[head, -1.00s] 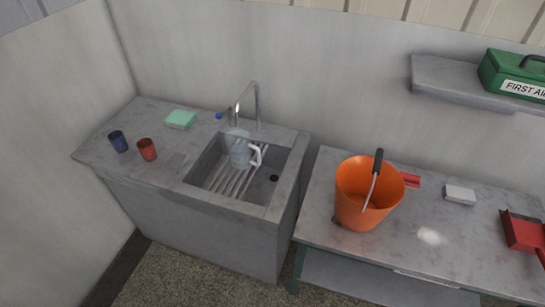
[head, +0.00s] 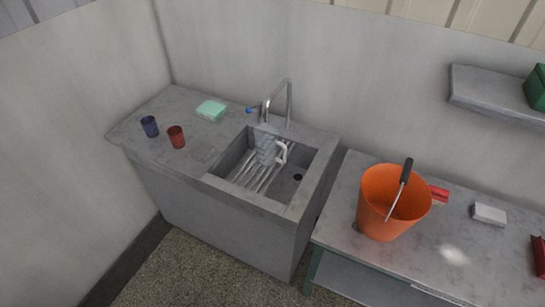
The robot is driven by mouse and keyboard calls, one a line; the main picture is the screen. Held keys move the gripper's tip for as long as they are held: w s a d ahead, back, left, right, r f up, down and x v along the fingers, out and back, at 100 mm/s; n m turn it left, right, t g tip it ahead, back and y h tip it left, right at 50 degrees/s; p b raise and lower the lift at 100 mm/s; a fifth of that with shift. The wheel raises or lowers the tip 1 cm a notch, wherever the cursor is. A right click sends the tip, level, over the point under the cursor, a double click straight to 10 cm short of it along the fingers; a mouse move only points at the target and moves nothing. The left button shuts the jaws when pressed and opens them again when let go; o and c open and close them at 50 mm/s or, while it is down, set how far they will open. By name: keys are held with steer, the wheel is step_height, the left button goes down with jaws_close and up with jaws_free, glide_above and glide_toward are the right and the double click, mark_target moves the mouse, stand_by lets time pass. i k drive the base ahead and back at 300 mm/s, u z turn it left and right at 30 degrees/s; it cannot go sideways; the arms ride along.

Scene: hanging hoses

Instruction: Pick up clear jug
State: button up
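The clear jug (head: 265,149) stands in the grey sink (head: 248,199), under the tap (head: 289,103). It is see-through with a white handle (head: 282,153) on its right side. It appears to rest on the white rack bars (head: 257,178) in the basin; its base is hard to make out. My gripper is not in view.
Left of the basin, the counter holds a blue cup (head: 150,126), a red cup (head: 176,137) and a green box (head: 211,110). At right, a bench (head: 338,226) holds an orange bucket (head: 390,203) and a white block (head: 489,214). Floor (head: 190,270) in front of the sink is clear.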

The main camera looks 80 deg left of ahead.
mark_target(267, 137)
steer(key=z, duration=0.05)
steer(key=k, duration=1.8)
steer(key=u, duration=1.9)
steer(key=i, duration=0.85)
steer(key=z, duration=0.1)
